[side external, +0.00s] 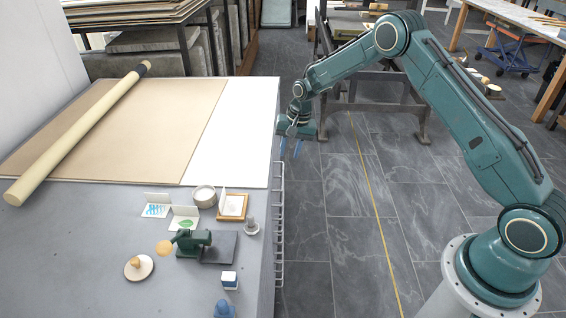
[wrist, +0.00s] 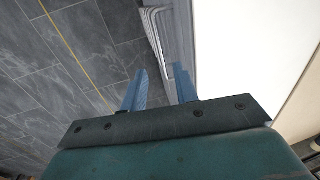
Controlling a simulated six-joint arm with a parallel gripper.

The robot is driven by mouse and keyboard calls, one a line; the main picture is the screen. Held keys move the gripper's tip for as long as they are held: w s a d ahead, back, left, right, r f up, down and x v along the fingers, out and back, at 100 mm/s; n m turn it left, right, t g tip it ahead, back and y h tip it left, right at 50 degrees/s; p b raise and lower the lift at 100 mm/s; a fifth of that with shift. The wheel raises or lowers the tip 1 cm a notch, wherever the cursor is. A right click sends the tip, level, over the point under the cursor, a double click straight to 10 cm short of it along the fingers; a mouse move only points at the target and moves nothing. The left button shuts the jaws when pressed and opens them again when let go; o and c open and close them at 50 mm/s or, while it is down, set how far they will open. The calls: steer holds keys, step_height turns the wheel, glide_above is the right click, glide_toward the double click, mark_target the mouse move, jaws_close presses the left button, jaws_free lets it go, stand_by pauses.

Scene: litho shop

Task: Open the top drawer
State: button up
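The grey drawer cabinet (side external: 60,250) stands at the left in the side view. Wire-like pull handles (side external: 280,225) run down its right-hand front; they also show near the top middle of the wrist view (wrist: 154,35). The drawer fronts are seen almost edge-on, so I cannot tell the top drawer's front apart, and no drawer visibly sticks out. My gripper (side external: 291,150) points down beside the cabinet's front, near the far end of the handles. Its two blue fingers are apart with nothing held between them in the wrist view (wrist: 160,86). I cannot tell whether they touch a handle.
On the cabinet top lie a long cardboard tube (side external: 75,130), brown paper (side external: 130,120), a white sheet (side external: 245,130), a green hand tool (side external: 193,242) and several small items. Open tiled floor (side external: 350,220) lies right of the cabinet. A grey frame stand (side external: 375,107) is behind my arm.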

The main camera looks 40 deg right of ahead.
mark_target(283, 177)
steer(key=f, duration=0.3)
steer(key=a+f, duration=0.1)
steer(key=f, duration=0.2)
steer(key=w+f, duration=0.1)
steer(key=f, duration=0.2)
steer(key=shift+w+a+f, duration=0.1)
steer(key=shift+a+f, duration=0.05)
steer(key=shift+f, duration=0.05)
jaws_close()
